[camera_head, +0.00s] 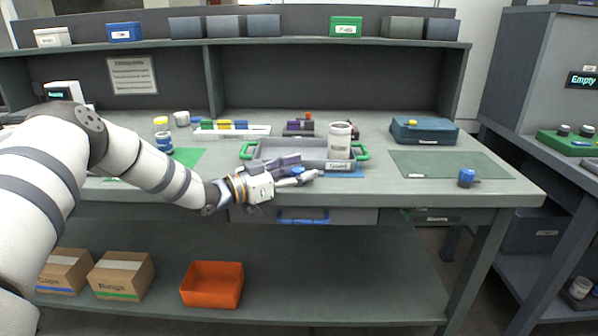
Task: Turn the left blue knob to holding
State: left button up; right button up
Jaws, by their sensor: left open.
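My left arm reaches in from the left, and its gripper (300,168) is over the front of the workbench, beside the grey tray with green handles. Its fingers are open and point right; nothing is clearly between them. A small blue knob-like thing (466,178) is at the bench's front right, by the edge of a dark green mat, well to the right of the gripper. I cannot tell whether it is the left blue knob, and no "holding" mark is readable. My right gripper is not in view.
The grey tray (364,144) bears a white jar (339,141). A blue box (424,131) stands behind the green mat (445,166). A cabinet with an "Empty" display (582,80) is at far right. An orange bin (212,284) is on the lower shelf.

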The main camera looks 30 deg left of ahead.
pick_arm(q)
grip_shut()
